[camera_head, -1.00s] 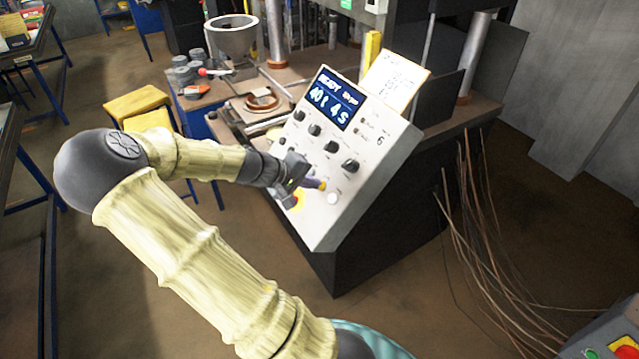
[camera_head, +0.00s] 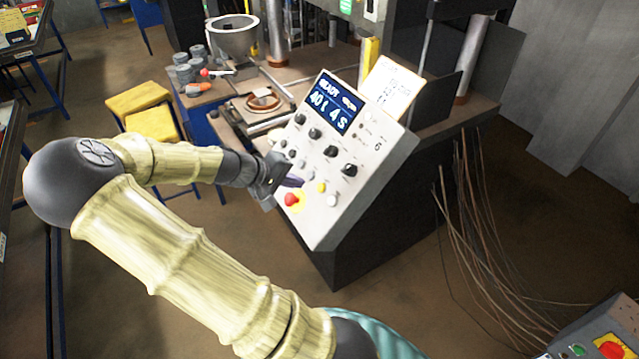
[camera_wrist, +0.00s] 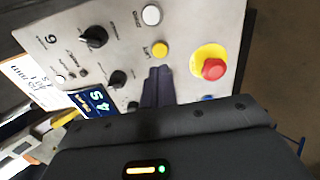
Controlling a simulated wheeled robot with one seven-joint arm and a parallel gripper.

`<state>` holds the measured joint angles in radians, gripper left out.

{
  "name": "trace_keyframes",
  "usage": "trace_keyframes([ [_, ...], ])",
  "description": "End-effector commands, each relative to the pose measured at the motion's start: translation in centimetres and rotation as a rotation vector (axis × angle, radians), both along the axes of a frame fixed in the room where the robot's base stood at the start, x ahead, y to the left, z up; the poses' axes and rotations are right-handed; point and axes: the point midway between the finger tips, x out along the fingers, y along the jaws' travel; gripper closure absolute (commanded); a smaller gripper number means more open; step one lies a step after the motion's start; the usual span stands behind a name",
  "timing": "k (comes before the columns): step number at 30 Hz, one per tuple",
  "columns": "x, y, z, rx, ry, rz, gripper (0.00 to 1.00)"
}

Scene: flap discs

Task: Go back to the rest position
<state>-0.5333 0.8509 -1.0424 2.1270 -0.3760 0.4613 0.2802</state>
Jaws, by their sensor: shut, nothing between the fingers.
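My gripper (camera_head: 291,181) is at the left edge of the sloped control panel (camera_head: 318,222), just in front of its face. Its dark fingers also show in the wrist view (camera_wrist: 158,88), closed together with nothing between them. They point at the panel between the yellow button (camera_wrist: 160,49) and the blue button (camera_wrist: 207,98). A red emergency stop on a yellow base (camera_head: 293,200) lies just below my gripper in the head view. Whether the fingertips touch the panel is hard to tell, but a gap seems to show. The panel screen (camera_head: 335,102) reads READY and a time.
Yellow stools (camera_head: 139,99) stand at the left. Loose cables (camera_head: 468,230) hang right of the panel. Another box with a red button (camera_head: 612,348) is at the lower right.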

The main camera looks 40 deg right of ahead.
Motion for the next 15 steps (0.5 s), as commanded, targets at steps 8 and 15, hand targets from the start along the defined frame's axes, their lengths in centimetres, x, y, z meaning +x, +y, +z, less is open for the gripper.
trace_keyframes([
  [8, 0.17, 0.74, 0.61, 0.000, -0.001, -0.001, 1.00],
  [15, 0.16, 0.71, 0.58, 0.000, 0.000, 0.000, 1.00],
])
